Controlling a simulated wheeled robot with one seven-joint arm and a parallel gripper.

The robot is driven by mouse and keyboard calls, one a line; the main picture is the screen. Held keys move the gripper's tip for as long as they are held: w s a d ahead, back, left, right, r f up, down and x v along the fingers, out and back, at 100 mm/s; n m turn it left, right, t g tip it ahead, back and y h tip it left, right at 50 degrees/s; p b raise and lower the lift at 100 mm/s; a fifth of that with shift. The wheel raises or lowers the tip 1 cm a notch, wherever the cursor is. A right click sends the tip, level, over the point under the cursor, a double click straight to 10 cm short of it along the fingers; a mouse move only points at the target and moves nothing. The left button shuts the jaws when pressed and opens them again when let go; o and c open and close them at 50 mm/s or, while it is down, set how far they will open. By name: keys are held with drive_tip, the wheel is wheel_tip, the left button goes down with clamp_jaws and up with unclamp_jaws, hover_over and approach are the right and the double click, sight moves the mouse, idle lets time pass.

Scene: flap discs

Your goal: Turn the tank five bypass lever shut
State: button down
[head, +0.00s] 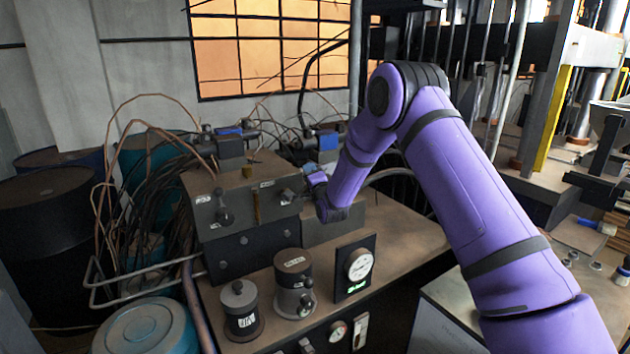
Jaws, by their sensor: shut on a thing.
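A grey metal control box (228,236) stands on the bench at the left of centre. Its front carries a dark lever (223,211) at the left and a brass-coloured upright piece (256,208) in the middle. Small white labels sit by them, too small to read, so I cannot tell which one names tank five. My gripper (289,196) reaches in from the right at the box's right end and is shut on a dark lever there. The fingers and wrist mostly hide that lever, and its angle is not clear.
Two dark cylinders (294,282) (241,312) and a black-framed dial gauge (355,268) stand on the bench (405,240) in front. Cables and pipes crowd the left side, with drums (60,205) beyond. Bare bench top lies right of the gauge, below my arm.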

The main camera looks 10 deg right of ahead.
drive_tip(key=a+n+y, duration=0.1)
drive_tip(key=n, duration=0.1)
drive_tip(key=s+a+r+n+y, duration=0.1)
drive_tip(key=a+n, duration=0.1)
drive_tip(key=n, duration=0.1)
drive_tip(key=a+r+n+y, duration=0.1)
drive_tip(key=a+n, duration=0.1)
drive_tip(key=n, duration=0.1)
drive_tip(key=shift+s+a+r, duration=0.15)
drive_tip(key=shift+s, duration=0.2)
drive_tip(key=shift+s+a+n+y, duration=0.15)
drive_tip(key=shift+a+n+y, duration=0.2)
drive_tip(key=shift+n, duration=0.3)
drive_tip(key=shift+s+a+n+y, duration=0.1)
drive_tip(key=shift+a+n+y, duration=0.2)
drive_tip(key=shift+n, duration=0.35)
drive_tip(key=c, duration=0.8)
unclamp_jaws()
drive_tip(key=shift+a, duration=0.1)
drive_tip(key=shift+o, duration=0.2)
